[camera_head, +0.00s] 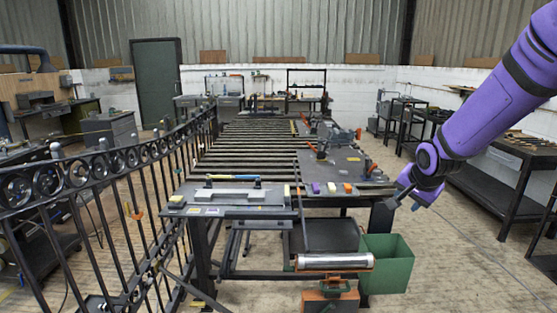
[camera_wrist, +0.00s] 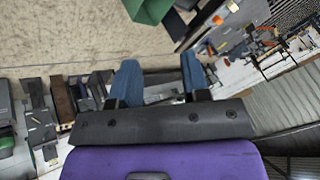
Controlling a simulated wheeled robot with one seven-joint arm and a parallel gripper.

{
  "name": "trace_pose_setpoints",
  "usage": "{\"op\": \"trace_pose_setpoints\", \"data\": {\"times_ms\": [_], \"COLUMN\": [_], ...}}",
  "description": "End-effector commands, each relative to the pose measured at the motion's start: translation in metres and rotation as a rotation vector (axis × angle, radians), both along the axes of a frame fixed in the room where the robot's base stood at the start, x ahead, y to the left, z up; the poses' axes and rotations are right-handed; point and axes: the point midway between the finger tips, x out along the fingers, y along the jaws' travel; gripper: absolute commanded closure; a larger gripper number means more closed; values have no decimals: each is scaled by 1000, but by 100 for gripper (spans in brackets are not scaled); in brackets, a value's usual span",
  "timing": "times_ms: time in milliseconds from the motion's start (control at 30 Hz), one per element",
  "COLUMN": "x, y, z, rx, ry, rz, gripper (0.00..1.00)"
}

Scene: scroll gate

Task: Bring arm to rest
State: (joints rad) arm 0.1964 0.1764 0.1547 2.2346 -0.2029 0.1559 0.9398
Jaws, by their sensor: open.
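My purple arm reaches in from the upper right of the head view. My gripper (camera_head: 405,199) hangs at its end, in the air to the right of the long slatted bench. In the wrist view my gripper (camera_wrist: 160,80) shows two blue fingers set apart, with nothing held between them. The wrist camera looks across the room at a tilt. No object touches the fingers.
A dark scroll gate (camera_head: 95,185) stands on the left. The bench's front plate (camera_head: 230,212) carries small tools. A green bin (camera_head: 387,263) stands at the front right, beside a metal cylinder (camera_head: 333,262). Dark shelving (camera_head: 490,195) lines the right. Floor at lower right is clear.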

Motion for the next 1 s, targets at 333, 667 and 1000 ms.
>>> {"op": "trace_pose_setpoints", "data": {"times_ms": [333, 667, 1000], "x": [-96, -199, -298], "y": [10, 20, 29], "z": [84, 130, 143], "rx": [-178, -288, -350], "ry": [46, 91, 116], "rz": [195, 401, 625], "gripper": [57, 57, 57]}}
